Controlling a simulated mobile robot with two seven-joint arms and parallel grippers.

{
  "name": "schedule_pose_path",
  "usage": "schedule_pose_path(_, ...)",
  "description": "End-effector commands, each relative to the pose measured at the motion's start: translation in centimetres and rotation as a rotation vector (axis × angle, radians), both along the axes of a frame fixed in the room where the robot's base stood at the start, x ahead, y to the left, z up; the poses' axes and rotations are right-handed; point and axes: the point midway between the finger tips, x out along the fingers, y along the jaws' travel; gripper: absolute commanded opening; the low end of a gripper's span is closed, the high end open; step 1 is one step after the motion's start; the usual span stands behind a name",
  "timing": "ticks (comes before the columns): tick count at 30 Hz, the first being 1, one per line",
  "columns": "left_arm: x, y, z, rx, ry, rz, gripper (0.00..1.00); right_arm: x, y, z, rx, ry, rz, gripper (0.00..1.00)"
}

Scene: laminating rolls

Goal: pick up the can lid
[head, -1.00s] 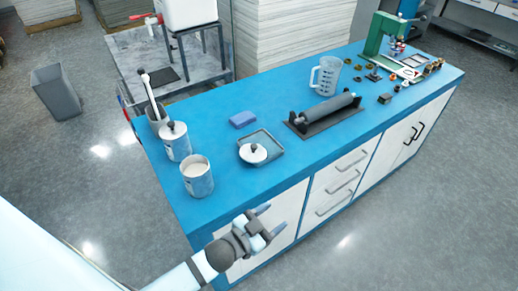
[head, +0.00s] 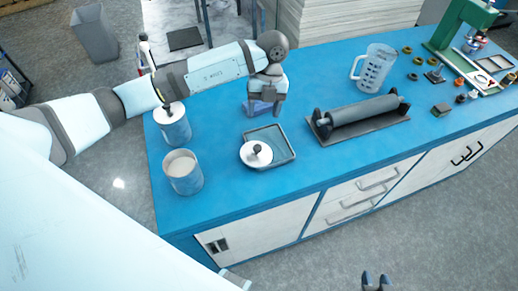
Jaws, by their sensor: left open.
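The can lid (head: 250,158), a white disc with a dark knob, lies in the front left part of a shallow grey tray (head: 287,143) on the blue workbench. An open can (head: 184,175) with pale contents stands to its left. Another can (head: 173,129) behind it wears a lid with a dark knob. My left gripper (head: 264,108) is open, pointing down over the blue sponge (head: 262,107) behind the tray, apart from the lid, and partly hides the sponge. My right gripper (head: 376,283) shows only its fingertips at the bottom edge, apart from each other, with nothing between them.
A dark roller on a stand (head: 360,118) lies right of the tray. A clear measuring jug (head: 374,70) stands behind it. A green press (head: 462,30) and several small parts fill the far right. The bench front is clear.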

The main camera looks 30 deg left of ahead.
Motion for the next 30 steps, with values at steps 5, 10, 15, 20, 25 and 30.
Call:
schedule_pose_path(5, -0.9, 0.2, -2.8, 0.014, 0.006, 0.004, 0.59, 0.0, -0.1, 0.5, -0.001, 0.002, -0.001, 0.38)
schedule_pose_path(10, -1.8, 0.1, -5.9, 0.011, 0.004, 0.003, 0.59, 0.1, -0.3, 1.1, -0.004, -0.002, -0.003, 0.38)
schedule_pose_path(15, -2.3, 0.0, -7.6, 0.009, 0.002, 0.002, 0.59, 0.2, -0.5, 1.3, -0.007, -0.006, -0.007, 0.38)
schedule_pose_path(20, -2.6, -0.1, -8.3, 0.008, 0.002, 0.002, 0.59, 0.3, -0.6, 1.7, -0.006, -0.009, -0.008, 0.38)
schedule_pose_path(25, -3.5, -0.3, -10.3, 0.007, 0.005, 0.002, 0.59, 0.3, -0.6, 2.7, -0.008, -0.012, -0.008, 0.38)
schedule_pose_path(30, -4.0, -0.3, -12.5, 0.008, 0.002, 0.002, 0.59, 0.4, -0.7, 3.1, -0.009, -0.015, -0.011, 0.38)
